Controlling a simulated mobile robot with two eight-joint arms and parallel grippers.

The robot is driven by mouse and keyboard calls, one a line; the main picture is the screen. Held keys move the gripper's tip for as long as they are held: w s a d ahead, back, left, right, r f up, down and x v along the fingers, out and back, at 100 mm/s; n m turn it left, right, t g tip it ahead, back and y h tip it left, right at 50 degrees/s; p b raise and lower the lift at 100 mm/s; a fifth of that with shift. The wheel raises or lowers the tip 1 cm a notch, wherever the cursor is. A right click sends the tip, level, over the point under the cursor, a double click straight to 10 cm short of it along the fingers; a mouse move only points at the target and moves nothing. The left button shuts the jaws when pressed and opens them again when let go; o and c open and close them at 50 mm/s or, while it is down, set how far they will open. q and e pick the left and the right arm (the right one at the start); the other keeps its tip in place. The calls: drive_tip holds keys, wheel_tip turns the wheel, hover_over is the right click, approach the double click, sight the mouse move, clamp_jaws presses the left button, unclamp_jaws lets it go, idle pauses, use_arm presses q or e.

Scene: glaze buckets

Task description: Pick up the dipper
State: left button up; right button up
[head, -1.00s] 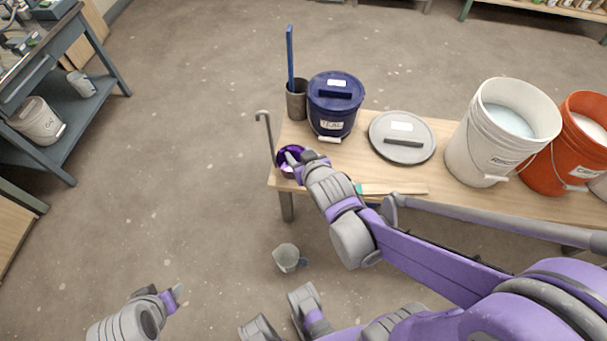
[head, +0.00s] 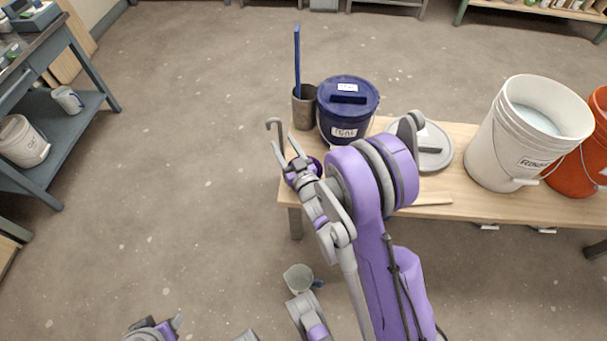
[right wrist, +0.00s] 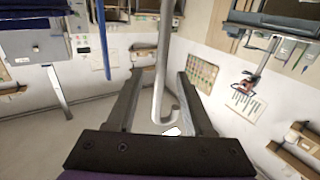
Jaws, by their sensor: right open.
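The dipper (head: 281,134) has a thin grey handle with a hooked top and stands upright at the left end of the wooden bench (head: 440,190). Its lower end is hidden behind my right gripper (head: 288,150).
A grey cup (head: 304,105) holding a blue stick and a lidded blue bucket (head: 345,118) stand just behind the dipper. A grey lid (head: 436,150), a white bucket (head: 500,140) and an orange bucket (head: 585,160) are further right.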

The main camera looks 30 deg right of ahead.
drive_tip(key=w, duration=0.3)
drive_tip(key=w+f, duration=0.1)
drive_tip(key=w, duration=0.1)
drive_tip(key=shift+w+d, duration=0.25)
drive_tip(key=shift+w, duration=0.05)
clamp_jaws()
idle(1.1)
